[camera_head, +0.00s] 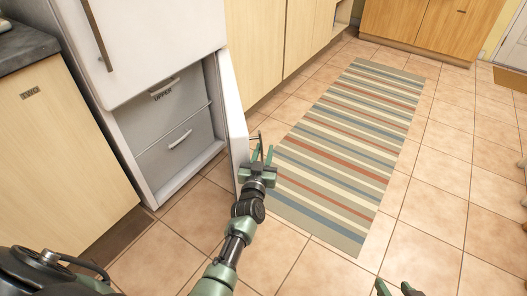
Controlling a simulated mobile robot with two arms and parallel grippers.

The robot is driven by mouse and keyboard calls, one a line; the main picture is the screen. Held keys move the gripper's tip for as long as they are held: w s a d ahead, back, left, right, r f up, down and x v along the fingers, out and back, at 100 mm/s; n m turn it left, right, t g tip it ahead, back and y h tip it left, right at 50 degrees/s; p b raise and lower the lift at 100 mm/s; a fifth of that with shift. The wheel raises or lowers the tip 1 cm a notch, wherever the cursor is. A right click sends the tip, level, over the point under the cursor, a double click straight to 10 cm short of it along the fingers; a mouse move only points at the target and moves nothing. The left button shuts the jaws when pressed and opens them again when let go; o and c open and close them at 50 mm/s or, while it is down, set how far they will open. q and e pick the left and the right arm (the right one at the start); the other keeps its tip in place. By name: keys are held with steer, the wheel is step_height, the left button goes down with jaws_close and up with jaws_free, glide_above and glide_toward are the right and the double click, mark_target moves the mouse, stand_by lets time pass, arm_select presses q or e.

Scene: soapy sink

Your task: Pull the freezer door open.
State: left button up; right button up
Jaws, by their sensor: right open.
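The white freezer door (233,120) stands swung open at the bottom of the white fridge. I see it nearly edge-on. Two drawers show inside the freezer compartment (165,120). A thin dark handle (261,143) stands out from the door's outer side. My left gripper (262,155) is at this handle, with its two green fingers on either side of the bar. Whether they press on it I cannot tell. My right gripper (398,290) is at the bottom edge, far from the door. Its fingertips are apart, and the rest is cut off.
A striped rug (345,150) lies on the tiled floor right of the door. Wooden cabinets (265,45) stand behind the door, and another cabinet (60,150) with a dark counter stands at the left. The tiled floor right of the rug is largely clear.

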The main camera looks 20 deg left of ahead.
arm_select(q)
steer(key=shift+w+d+r, duration=0.25)
steer(key=shift+w+r, duration=0.05)
steer(key=shift+r, duration=0.15)
steer(key=s+d+p, duration=0.1)
steer(key=s+p, duration=0.3)
steer(key=s, duration=0.4)
steer(key=shift+s+f+p, duration=0.15)
steer(key=shift+f+p, duration=0.2)
steer(key=shift+f, duration=0.1)
arm_select(e)
steer(key=s+d+f+g+h, duration=0.1)
steer(key=s+f+g, duration=0.3)
steer(key=s, duration=0.4)
steer(key=shift+s+d+f+g, duration=0.2)
steer(key=shift+s+d+g, duration=0.1)
steer(key=shift+d+g, duration=0.5)
arm_select(q)
steer(key=shift+d, duration=0.1)
arm_select(e)
steer(key=shift+d, duration=0.1)
arm_select(q)
steer(key=shift+s+d, duration=0.1)
